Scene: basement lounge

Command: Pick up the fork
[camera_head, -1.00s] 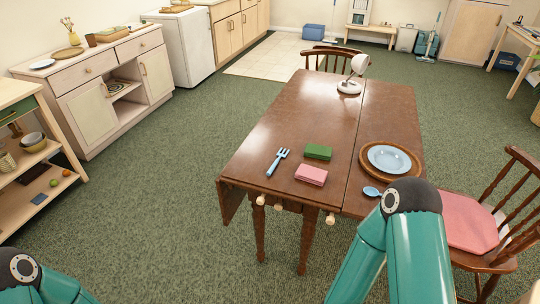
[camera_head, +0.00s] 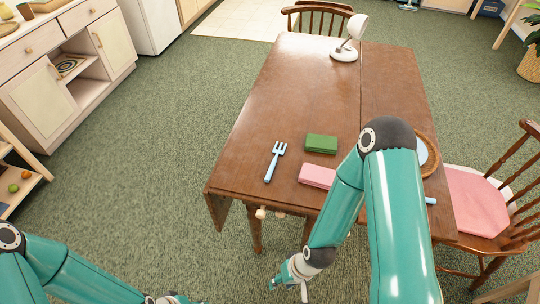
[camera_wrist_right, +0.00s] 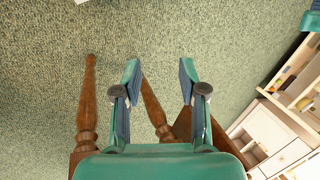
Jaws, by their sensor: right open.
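The light blue fork (camera_head: 275,162) lies on the brown wooden table (camera_head: 300,85), near its left front part, tines pointing away. My right gripper (camera_head: 288,284) is below and in front of the table's front edge, apart from the fork. In the right wrist view its two fingers (camera_wrist_right: 158,82) are spread with nothing between them; carpet and table legs show beyond. The fork is not in the wrist view. Only a small part of my left gripper (camera_head: 176,299) shows at the bottom edge, so its fingers cannot be made out.
A green block (camera_head: 321,143) and a pink block (camera_head: 317,175) lie right of the fork. My right arm partly covers a plate (camera_head: 421,153). A white lamp (camera_head: 345,51) stands at the back. A chair with a pink cushion (camera_head: 474,199) is at the right. Carpet left of the table is clear.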

